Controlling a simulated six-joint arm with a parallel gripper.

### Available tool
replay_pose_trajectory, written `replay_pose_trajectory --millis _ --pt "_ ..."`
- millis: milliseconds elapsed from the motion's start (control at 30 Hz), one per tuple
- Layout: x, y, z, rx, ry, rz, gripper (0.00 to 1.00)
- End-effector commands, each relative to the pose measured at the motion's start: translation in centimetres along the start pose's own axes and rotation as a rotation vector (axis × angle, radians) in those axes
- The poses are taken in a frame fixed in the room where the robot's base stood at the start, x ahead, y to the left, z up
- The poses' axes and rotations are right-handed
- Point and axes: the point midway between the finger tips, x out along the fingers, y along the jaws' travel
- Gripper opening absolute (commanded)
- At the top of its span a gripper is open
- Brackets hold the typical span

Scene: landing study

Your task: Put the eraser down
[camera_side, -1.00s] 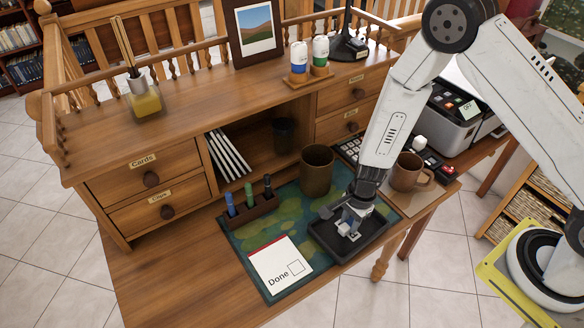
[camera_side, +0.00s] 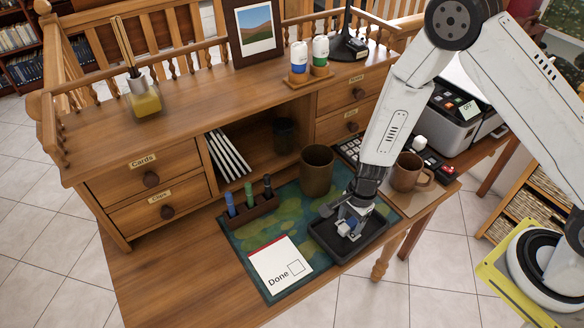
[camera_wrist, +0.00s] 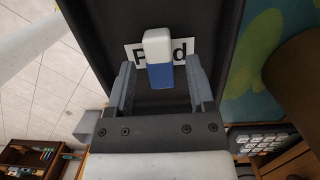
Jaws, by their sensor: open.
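The eraser (camera_wrist: 158,58), white at one end and blue at the other, appears to lie on a printed label in the black tray (camera_side: 318,246). The label (camera_wrist: 187,50) shows an "F" and a "d"; the eraser covers its middle. My gripper (camera_wrist: 159,68) is open, with one finger on each side of the eraser and a visible gap on both sides. In the side view, my gripper (camera_side: 350,214) is low over the tray and partly hides the eraser (camera_side: 344,230).
The tray stands on a green patterned mat (camera_side: 240,238). Nearby are a brown cup (camera_side: 317,172), a pen holder (camera_side: 250,208), a "Done" card (camera_side: 280,266) and a mug (camera_side: 408,174). The desk's front left (camera_side: 180,275) is clear.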

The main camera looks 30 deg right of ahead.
Motion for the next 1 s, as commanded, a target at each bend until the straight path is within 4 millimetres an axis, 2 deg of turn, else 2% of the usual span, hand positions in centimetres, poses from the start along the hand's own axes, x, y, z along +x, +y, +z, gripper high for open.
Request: replay_pose_trajectory --millis 1000 --pt "-10.5 0.0 0.0 0.001 0.000 -0.002 0.69"
